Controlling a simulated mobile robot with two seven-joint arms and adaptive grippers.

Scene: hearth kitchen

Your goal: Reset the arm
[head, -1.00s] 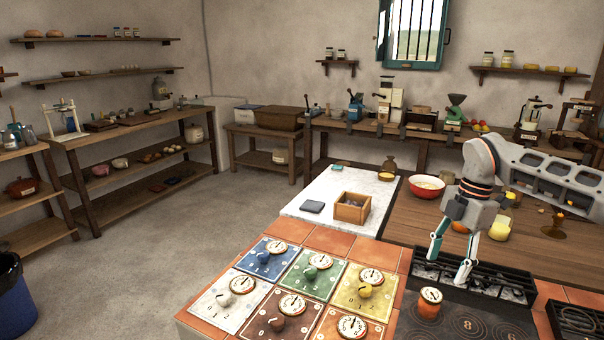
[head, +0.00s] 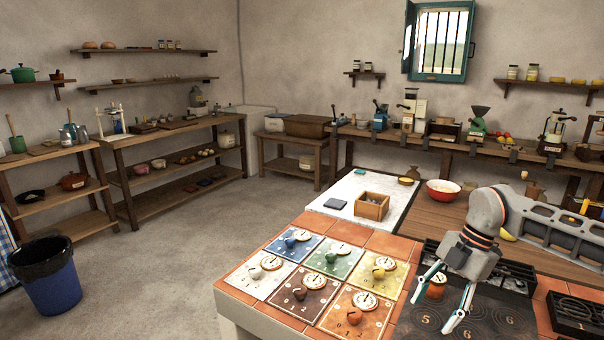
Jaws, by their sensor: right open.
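My right arm (head: 530,225) comes in from the right side of the head view. Its gripper (head: 432,312) points down over the dark numbered stove plate at the front right. The two pale, teal-edged fingers are spread apart with nothing held between them. A small orange-brown jar with a white lid (head: 437,284) stands behind the fingers, seen between them; I cannot tell whether a finger touches it. My left arm and gripper do not show.
Coloured dial panels (head: 337,257) lie on the tiled counter left of the gripper. A wooden box (head: 371,206) sits on the white slab. A red-rimmed bowl (head: 443,191) is on the wooden table behind. A blue bin (head: 47,275) stands on open floor at left.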

